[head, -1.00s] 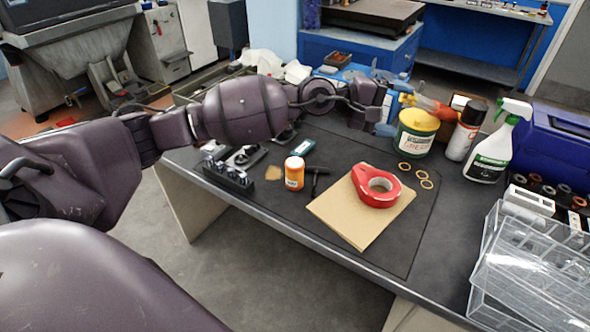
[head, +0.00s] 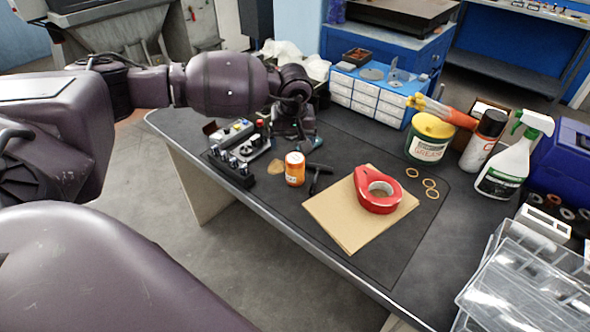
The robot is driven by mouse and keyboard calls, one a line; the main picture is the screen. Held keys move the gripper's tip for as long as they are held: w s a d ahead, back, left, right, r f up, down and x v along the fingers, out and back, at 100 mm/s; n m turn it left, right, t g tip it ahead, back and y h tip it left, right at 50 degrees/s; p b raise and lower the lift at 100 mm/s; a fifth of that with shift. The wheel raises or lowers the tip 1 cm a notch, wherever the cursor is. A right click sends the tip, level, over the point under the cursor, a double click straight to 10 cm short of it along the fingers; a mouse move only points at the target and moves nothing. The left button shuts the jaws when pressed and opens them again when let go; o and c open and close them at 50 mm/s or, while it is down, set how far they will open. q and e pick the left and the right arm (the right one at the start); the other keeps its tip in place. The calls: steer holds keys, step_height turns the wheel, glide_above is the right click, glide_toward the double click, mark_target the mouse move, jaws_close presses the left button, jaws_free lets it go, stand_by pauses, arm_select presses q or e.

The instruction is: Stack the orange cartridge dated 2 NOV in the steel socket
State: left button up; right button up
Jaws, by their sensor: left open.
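An orange cylinder with a white label (head: 295,169) stands upright on the dark bench mat. It looks like the cartridge, but its date is too small to read. My left gripper (head: 303,140) is open, pointing down just behind and slightly right of the orange cylinder, apart from it. Its fingertips are small and partly hard to make out. A black rack with several shiny metal pieces (head: 231,166) stands left of the cylinder. I cannot tell which piece, if any, is the steel socket. My right gripper is out of view.
A black tool (head: 316,178) lies right of the cylinder. A grease tub (head: 430,139), spray bottle (head: 507,160) and clear plastic boxes (head: 530,285) fill the right. A blue drawer unit (head: 375,95) stands behind.

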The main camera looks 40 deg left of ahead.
mark_target(295, 158)
arm_select(q)
steer(key=f, duration=0.4)
steer(key=shift+w+a+f, duration=0.15)
steer(key=shift+w+f, duration=0.1)
steer(key=shift+f, duration=0.15)
steer(key=shift+w+a+f+b, duration=0.1)
steer(key=shift+w+f+b, duration=0.1)
steer(key=shift+f, duration=0.7)
steer(key=shift+w+f+b, duration=0.2)
steer(key=shift+w+f, duration=0.05)
steer(key=shift+f, duration=0.6)
steer(key=shift+w+a+f+b, duration=0.1)
steer(key=shift+w+f+b, duration=0.1)
steer(key=shift+f, duration=0.7)
steer(key=shift+c, duration=0.3)
steer(key=shift+r, duration=0.1)
steer(key=c, duration=1.1)
